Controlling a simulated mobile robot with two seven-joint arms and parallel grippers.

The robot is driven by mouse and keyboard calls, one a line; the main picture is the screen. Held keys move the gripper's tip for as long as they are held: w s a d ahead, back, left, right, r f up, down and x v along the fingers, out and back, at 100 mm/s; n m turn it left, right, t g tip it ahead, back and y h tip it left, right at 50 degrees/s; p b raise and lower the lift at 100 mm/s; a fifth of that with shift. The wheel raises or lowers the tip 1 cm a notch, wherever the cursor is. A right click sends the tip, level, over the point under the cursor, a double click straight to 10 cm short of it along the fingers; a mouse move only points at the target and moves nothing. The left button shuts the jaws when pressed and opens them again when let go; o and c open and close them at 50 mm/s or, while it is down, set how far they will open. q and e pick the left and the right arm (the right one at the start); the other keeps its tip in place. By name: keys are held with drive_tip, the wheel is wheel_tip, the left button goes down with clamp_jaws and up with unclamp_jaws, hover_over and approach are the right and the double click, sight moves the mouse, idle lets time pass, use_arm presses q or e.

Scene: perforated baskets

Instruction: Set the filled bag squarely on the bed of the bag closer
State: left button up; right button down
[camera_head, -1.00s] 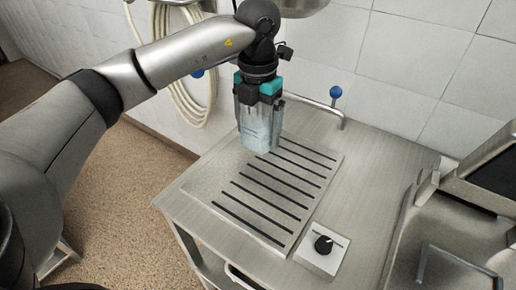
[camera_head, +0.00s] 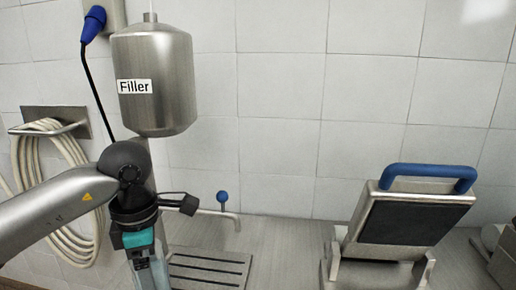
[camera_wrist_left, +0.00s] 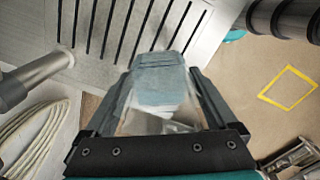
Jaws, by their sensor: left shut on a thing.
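My left gripper (camera_wrist_left: 162,100) is shut on a clear plastic bag (camera_wrist_left: 160,80) with pale bluish contents. In the head view the bag (camera_head: 152,274) hangs below the gripper at the bottom left, its lower end cut off by the frame edge. The bag closer (camera_head: 415,218) stands on the counter at the right, well apart from the bag. Its blue-handled, dark-faced lid is raised and tilted. Its bed is mostly hidden or out of frame at the bottom edge. My right gripper is not in view.
A slotted drain plate (camera_head: 208,268) lies on the steel counter (camera_head: 285,262) beside the bag. A steel filler tank (camera_head: 155,80) hangs above. A coiled hose (camera_head: 60,185) hangs at the left wall.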

use_arm(q)
drive_tip(key=m, duration=0.2)
drive_tip(key=s+f+m, duration=0.1)
drive_tip(key=m, duration=0.1)
drive_tip(key=d+m+b, duration=0.1)
drive_tip(key=shift+s+f+m, duration=0.35)
drive_tip(key=shift+f+m, duration=0.05)
drive_tip(key=s+d+f+m+b, duration=0.2)
drive_tip(key=s+f+m, duration=0.2)
drive_tip(key=m, duration=1.2)
drive_tip(key=shift+s+b, duration=0.4)
drive_tip(key=shift+s, duration=0.2)
drive_tip(key=shift+d+m, duration=0.2)
drive_tip(key=shift+m, duration=0.1)
